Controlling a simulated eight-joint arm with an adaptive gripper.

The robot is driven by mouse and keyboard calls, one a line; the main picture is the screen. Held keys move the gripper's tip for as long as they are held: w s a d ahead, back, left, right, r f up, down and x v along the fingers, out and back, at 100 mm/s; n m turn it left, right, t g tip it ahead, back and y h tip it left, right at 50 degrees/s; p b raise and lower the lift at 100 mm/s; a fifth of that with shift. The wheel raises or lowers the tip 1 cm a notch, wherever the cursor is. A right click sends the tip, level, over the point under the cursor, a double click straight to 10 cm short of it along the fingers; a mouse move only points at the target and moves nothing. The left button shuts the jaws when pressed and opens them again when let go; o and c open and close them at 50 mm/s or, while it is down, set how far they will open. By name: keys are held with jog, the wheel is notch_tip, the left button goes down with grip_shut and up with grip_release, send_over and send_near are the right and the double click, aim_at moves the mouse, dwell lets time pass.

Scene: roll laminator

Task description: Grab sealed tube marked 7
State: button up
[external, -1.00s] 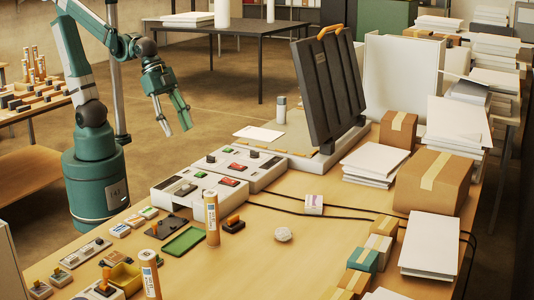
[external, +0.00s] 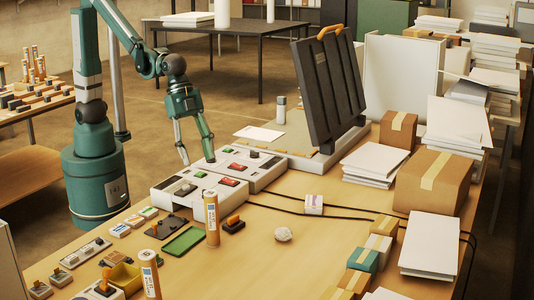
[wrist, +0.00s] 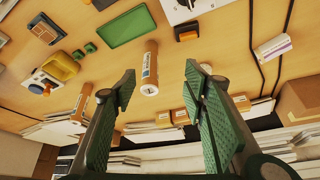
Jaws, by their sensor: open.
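Two orange-brown tubes with white and blue labels stand on the table. One tube (external: 212,220) is beside the green tray; the other tube (external: 149,277) is at the front edge of the picture. Their markings are too small to read, so I cannot tell which is marked 7. In the wrist view the first tube (wrist: 150,66) shows between my fingers, beyond their tips, and the second tube (wrist: 80,104) is to the left, partly behind a finger. My gripper (external: 197,160) is open and empty, pointing down above the far-left side of the laminator's control panel, apart from both tubes.
The laminator panel (external: 176,193) lies under my gripper, with its raised dark lid (external: 330,90) to the right. A green tray (external: 184,242), a yellow bin (external: 124,277) and small boxes surround the tubes. Black cables (external: 345,213) cross the table. Cartons (external: 432,181) stand right.

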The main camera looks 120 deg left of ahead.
aim_at(214, 227)
jog(key=w+d+f, duration=0.2)
jog(key=w+f, duration=0.1)
jog(key=w+d+f+m+p, duration=0.1)
jog(key=w+d+f, duration=0.1)
jog(key=w+f, duration=0.1)
jog(key=w+d+f+m+g, duration=0.1)
jog(key=w+d+f, duration=0.1)
jog(key=f, duration=0.3)
jog(key=shift+w+d+h, duration=0.35)
jog(key=shift+w+h, duration=0.05)
jog(key=shift+w, duration=0.4)
jog(key=shift+w+d+f+m, duration=0.15)
jog(key=shift+d+f+m, duration=0.05)
jog(key=shift+f+m, duration=0.1)
jog(key=shift+f, duration=0.1)
jog(key=shift+x, duration=1)
jog(key=shift+f, duration=0.2)
jog(key=shift+w+f+p, duration=0.1)
jog(key=shift+p, duration=0.2)
jog(key=shift+x, duration=2.5)
jog(key=shift+s, duration=0.25)
